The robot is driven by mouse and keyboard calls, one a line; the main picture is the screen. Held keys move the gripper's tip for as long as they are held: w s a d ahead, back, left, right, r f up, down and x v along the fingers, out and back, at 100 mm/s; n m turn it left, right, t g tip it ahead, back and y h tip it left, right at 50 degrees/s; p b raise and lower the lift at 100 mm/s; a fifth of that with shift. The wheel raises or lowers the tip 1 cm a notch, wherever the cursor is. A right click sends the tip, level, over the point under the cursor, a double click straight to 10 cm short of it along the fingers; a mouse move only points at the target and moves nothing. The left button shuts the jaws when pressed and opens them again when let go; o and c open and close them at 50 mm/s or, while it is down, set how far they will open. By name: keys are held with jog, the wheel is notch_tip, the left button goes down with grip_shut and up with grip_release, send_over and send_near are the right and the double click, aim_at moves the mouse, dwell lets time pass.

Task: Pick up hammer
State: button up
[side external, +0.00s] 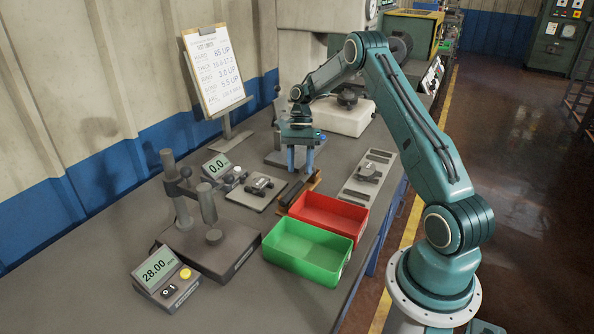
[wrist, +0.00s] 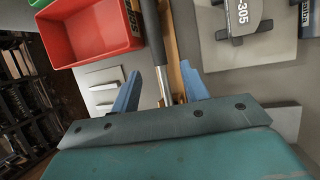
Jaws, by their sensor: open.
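The hammer (wrist: 153,38) shows in the wrist view as a dark handle with a thin metal shaft that runs down between my fingers. Its head is hidden behind my gripper body. It lies beside or on a brown wooden rest (wrist: 174,62). In the side view, the dark handle (side external: 291,193) points toward the red bin, and the wooden rest (side external: 314,180) shows beside it. My gripper (side external: 300,171) points down over the hammer. Its two blue fingers (wrist: 161,84) are open, one on each side of the shaft, with no visible contact.
A red bin (side external: 328,228) and a green bin (side external: 308,261) stand close in front of the rest. A gauge stand (side external: 207,248) is at left. A small plate with a dark part (side external: 258,190) lies left of the hammer, and a grey slotted plate (side external: 366,176) lies right.

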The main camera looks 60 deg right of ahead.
aim_at(300, 182)
jog(key=shift+a+f, duration=0.1)
jog(key=shift+f, duration=0.1)
jog(key=shift+x, duration=3.05)
grip_shut()
